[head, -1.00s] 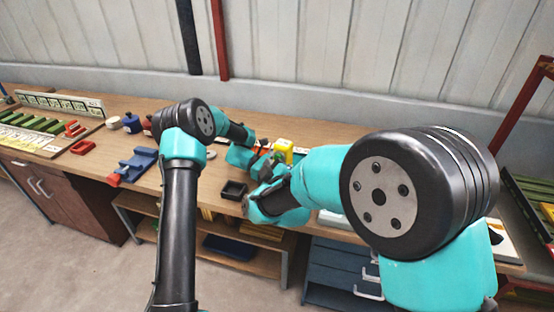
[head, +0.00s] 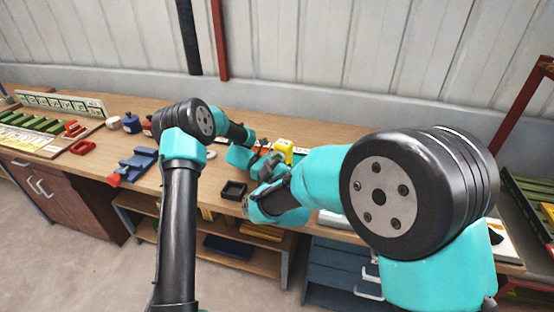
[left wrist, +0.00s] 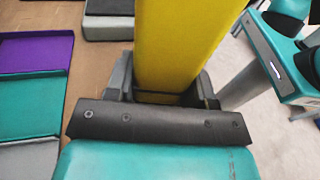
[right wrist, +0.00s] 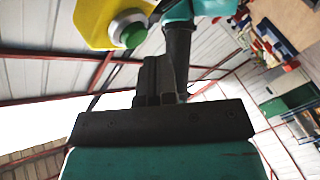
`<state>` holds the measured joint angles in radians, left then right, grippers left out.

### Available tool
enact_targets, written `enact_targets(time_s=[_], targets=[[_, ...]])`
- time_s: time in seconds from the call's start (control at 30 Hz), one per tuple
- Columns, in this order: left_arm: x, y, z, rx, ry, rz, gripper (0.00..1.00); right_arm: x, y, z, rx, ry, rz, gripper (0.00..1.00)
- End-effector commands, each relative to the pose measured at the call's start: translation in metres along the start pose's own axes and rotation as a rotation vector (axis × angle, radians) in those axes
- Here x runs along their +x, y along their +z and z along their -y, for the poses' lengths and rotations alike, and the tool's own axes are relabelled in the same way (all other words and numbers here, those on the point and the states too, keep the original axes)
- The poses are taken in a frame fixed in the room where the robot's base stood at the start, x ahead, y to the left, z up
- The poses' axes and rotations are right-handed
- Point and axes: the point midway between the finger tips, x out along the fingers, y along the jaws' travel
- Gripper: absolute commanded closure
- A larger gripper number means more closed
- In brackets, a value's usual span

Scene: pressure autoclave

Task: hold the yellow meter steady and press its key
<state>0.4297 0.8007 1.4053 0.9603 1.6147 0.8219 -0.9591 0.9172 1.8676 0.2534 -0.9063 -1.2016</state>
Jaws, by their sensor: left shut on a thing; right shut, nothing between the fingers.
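The yellow meter (head: 283,147) stands over the bench in the middle of the head view, partly hidden by my arms. In the left wrist view the yellow meter (left wrist: 180,45) rises between the fingers of my left gripper (left wrist: 165,92), which is shut on it. In the right wrist view the meter (right wrist: 95,22) shows its round green key (right wrist: 133,36) in a pale collar. The right gripper (head: 262,166) is beside the meter in the head view.
A small black tray (head: 233,190) lies near the bench's front edge. A blue fixture (head: 137,163) and blue and red containers (head: 131,123) stand to the left. Purple and teal panels (left wrist: 32,52) lie left of the meter in the left wrist view.

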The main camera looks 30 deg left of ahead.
Motion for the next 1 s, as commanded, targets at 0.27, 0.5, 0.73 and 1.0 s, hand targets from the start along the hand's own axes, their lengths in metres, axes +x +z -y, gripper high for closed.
enact_targets(time_s=[0.27,0.5,0.73,1.0], targets=[[0.0000,0.0000,0.0000,0.000,0.000,0.000,0.64,0.0053,0.0041,-0.0040,0.001,0.001,0.001,1.00],[0.0000,0.0000,0.0000,0.000,0.000,0.000,0.64,0.0057,0.0044,-0.0042,0.000,0.000,0.000,1.00],[0.0000,0.0000,0.0000,0.000,0.000,0.000,0.64,0.0062,0.0047,-0.0045,0.000,0.000,0.000,1.00],[0.0000,0.0000,0.0000,0.000,0.000,0.000,0.64,0.0079,0.0061,-0.0058,0.000,0.000,0.001,1.00]])
